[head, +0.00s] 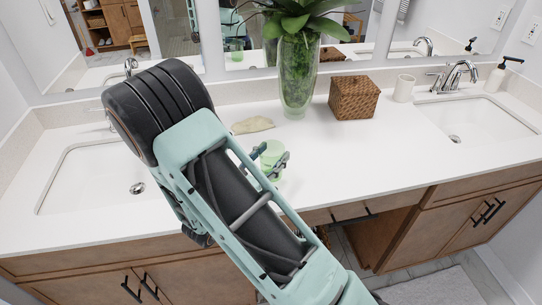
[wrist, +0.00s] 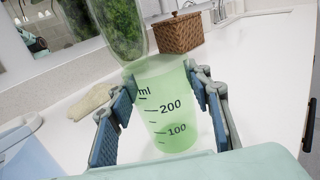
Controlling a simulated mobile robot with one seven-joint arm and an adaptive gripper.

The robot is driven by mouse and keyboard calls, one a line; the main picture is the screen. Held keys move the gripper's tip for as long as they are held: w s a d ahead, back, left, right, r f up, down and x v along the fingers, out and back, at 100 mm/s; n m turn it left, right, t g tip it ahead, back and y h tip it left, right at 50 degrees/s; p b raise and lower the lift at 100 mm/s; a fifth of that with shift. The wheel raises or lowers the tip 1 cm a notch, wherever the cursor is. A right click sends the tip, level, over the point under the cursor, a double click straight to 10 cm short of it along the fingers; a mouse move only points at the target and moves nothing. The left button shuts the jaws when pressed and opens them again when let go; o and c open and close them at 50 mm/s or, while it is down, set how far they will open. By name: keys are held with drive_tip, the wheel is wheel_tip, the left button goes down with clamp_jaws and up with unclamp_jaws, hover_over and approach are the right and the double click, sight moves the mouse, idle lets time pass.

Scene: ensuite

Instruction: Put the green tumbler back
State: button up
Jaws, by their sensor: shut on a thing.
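In the head view the tumbler (head: 271,157) shows beyond my arm, over the middle of the white counter (head: 345,147). My gripper (head: 268,166) is partly hidden by the arm there. Whether the tumbler's base touches the counter cannot be told.
A tall glass vase with a plant (head: 298,75) stands behind the tumbler. A woven box (head: 354,97) and a white cup (head: 404,88) are to its right. A beige cloth (head: 252,125) lies behind left. Sinks lie at left (head: 92,180) and right (head: 470,118). The front counter is clear.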

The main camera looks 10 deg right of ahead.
drive_tip(key=shift+f, duration=0.2)
drive_tip(key=o, duration=1.3)
drive_tip(key=shift+r, duration=0.25)
drive_tip(key=b+v, duration=0.1)
drive_tip(key=v, duration=1.1)
